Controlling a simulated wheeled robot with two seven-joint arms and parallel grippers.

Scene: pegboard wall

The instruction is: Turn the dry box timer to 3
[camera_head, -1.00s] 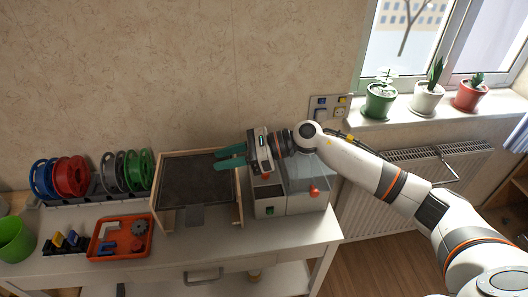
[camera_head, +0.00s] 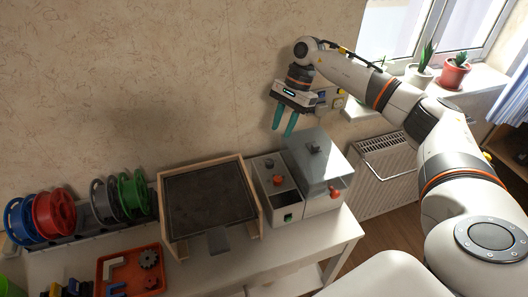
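The dry box (camera_head: 318,204) looks to be the light-grey unit with a clear cover (camera_head: 322,160) at the right end of the table. Another orange-red knob (camera_head: 335,182) is on the front right. Which one is the timer, and any numbers, are too small to tell. My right gripper (camera_head: 283,133) hangs above and behind the unit, teal fingers down, apart and empty, touching nothing. My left gripper is out of view.
A wood-framed dark plate (camera_head: 208,203) stands left of the unit. Spools (camera_head: 54,213) and an orange tray (camera_head: 130,270) with small parts are farther left. Potted plants (camera_head: 455,72) stand on the sill.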

